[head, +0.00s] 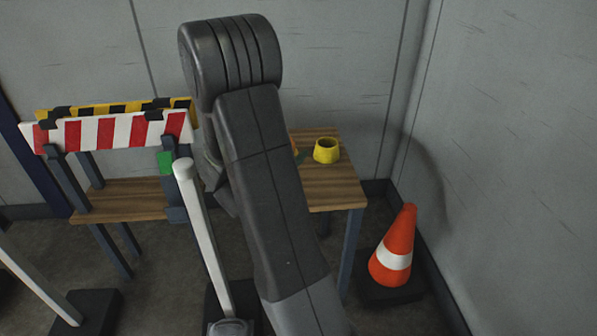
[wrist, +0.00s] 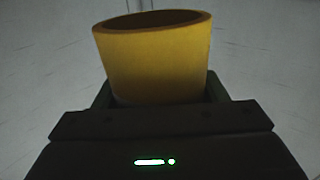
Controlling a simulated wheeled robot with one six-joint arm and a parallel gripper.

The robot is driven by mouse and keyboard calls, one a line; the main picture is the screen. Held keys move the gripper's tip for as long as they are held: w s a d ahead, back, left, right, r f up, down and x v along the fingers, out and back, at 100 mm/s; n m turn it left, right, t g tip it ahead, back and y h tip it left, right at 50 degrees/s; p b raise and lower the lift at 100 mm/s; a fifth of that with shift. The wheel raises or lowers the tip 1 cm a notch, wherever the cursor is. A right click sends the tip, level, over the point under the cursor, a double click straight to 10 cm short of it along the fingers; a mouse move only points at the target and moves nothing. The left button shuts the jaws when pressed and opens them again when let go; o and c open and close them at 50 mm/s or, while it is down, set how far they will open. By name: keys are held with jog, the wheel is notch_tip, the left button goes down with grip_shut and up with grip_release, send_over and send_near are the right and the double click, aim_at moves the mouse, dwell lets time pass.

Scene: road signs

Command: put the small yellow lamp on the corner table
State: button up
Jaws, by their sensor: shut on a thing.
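The small yellow lamp (head: 326,151) shows in the head view as a short, hollow, cup-like piece. It is upright over the right end of the wooden corner table (head: 334,190); I cannot tell whether its base touches the top. In the wrist view the lamp (wrist: 152,62) fills the upper middle, between the fingers of my gripper (wrist: 160,94), which is shut on it. Its lower part is hidden by the gripper. In the head view my arm hides most of the gripper and the middle of the table.
A red-and-white striped barrier (head: 100,132) stands at left, with a yellow-and-black board (head: 85,111) behind it. A white post (head: 203,235) stands in front of the table. An orange cone (head: 394,248) is right of the table, near the grey wall (head: 510,150).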

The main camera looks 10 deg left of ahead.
notch_tip(320, 180, down, 8)
jog(key=shift+r+b, duration=0.1)
jog(key=shift+b, duration=0.8)
jog(key=shift+f, duration=0.2)
jog(key=o, duration=1.2)
jog(key=shift+r, duration=0.25)
jog(key=p+v, duration=0.1)
jog(key=v, duration=1.1)
jog(key=shift+f, duration=0.15)
